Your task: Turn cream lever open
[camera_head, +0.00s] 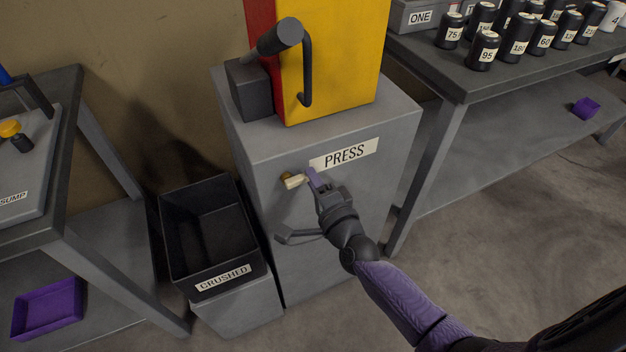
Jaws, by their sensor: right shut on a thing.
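The cream lever (295,181) is on the front of the grey press cabinet (290,215), just left of the PRESS label (344,154). It has a brass-coloured pivot at its left end and lies nearly level, pointing right. My right gripper (312,179), with purple fingertips, is shut on the lever's right end; the fingers partly hide that end. My right arm reaches in from the lower right. My left gripper is out of view.
A grey bar (298,235) sticks out left below the lever. A black CRUSHED bin (223,276) stands left of the cabinet. A bench with several black canisters is at the right, and a SUMP bench at the left. Open floor lies at lower right.

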